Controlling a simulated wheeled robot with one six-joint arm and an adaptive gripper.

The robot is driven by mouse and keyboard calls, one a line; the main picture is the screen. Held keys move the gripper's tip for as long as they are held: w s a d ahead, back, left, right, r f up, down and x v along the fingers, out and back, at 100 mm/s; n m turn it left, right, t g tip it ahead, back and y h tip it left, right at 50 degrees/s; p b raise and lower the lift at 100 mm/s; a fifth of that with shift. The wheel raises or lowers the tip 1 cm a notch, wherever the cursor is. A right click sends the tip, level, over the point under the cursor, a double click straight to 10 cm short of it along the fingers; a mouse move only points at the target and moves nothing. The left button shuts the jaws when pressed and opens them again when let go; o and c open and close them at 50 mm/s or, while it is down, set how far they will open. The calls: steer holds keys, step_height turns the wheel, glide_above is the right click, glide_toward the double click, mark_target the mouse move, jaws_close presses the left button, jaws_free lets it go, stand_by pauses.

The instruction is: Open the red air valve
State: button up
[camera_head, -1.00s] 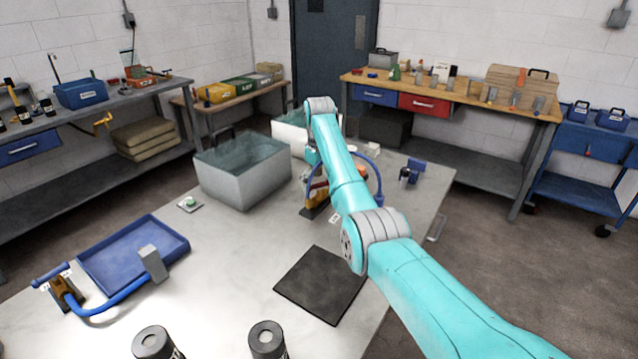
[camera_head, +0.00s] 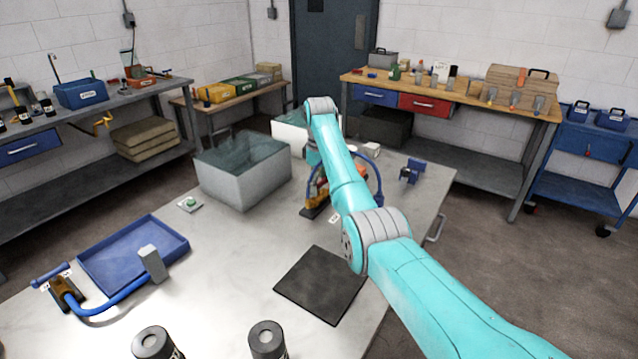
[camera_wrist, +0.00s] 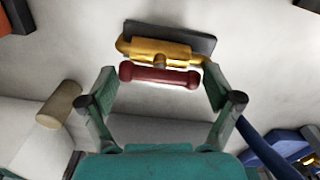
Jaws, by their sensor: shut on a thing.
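In the wrist view, the red valve handle (camera_wrist: 160,76) is a short bar with rounded ends. It lies side by side with the brass valve body (camera_wrist: 158,51), which sits on a dark plate (camera_wrist: 170,37). My gripper (camera_wrist: 161,82) is shut on the red handle, with one finger at each end of the bar. In the head view, the brass valve body (camera_head: 317,207) shows low beside my arm on the metal table (camera_head: 225,260). My gripper and the red handle are hidden there behind my arm.
A blue hose (camera_head: 378,175) arches around the valve. A clear tank (camera_head: 243,180) stands left of it, and a blue fixture (camera_head: 412,171) right. A black mat (camera_head: 319,285) lies in front. A blue tray (camera_head: 135,253) and dark cylinders (camera_head: 267,341) are nearer.

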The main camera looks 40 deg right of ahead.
mark_target(319, 183)
stand_by(0.3)
steer(key=o, duration=0.9)
steer(key=shift+c, duration=0.2)
step_height(319, 183, up, 8)
steer(key=shift+f, duration=0.25)
